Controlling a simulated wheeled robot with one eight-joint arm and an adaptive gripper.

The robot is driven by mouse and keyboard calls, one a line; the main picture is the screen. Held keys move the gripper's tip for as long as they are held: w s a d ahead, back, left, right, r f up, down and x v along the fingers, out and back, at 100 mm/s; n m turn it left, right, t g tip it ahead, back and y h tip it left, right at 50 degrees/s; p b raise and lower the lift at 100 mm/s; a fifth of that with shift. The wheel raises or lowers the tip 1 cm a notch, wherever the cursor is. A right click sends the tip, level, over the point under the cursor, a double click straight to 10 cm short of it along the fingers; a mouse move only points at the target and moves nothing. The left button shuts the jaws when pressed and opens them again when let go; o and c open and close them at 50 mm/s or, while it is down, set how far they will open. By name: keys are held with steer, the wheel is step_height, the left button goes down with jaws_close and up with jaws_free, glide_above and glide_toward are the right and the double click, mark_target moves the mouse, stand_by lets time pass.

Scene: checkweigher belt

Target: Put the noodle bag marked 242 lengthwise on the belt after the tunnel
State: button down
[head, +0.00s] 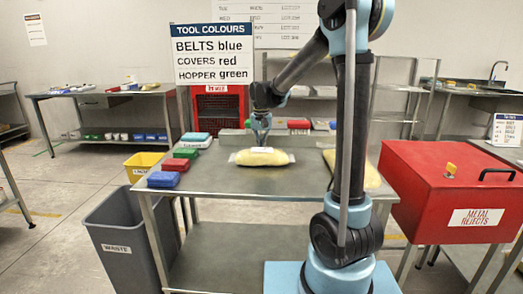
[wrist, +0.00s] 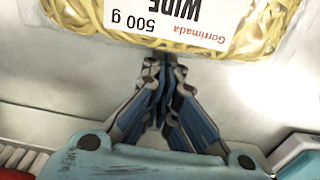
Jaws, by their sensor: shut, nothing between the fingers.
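A yellow noodle bag (head: 262,157) in clear wrapping lies flat on the steel table, its long side running left to right in the head view. In the wrist view, the bag (wrist: 180,18) fills the top, with a white label reading "Gorrimada 500 g WIDE" upside down. No 242 is readable. My gripper (head: 261,138) points down at the bag's far side. In the wrist view, my gripper (wrist: 161,62) is shut and empty, its tips close to the bag's edge; I cannot tell whether they touch. A second yellow bag (head: 372,176) is partly hidden behind my arm. I cannot make out belt or tunnel.
Green, red and blue blocks or brushes (head: 163,180) line the steel table's (head: 222,190) left edge. A red "METAL REJECTS" box (head: 440,190) stands right. A grey waste bin (head: 118,235) and yellow bin (head: 143,163) stand left. The table is clear around the near bag.

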mark_target(258, 181)
steer(key=s, duration=2.2)
steer(key=shift+a, duration=0.35)
steer(key=shift+w, duration=0.15)
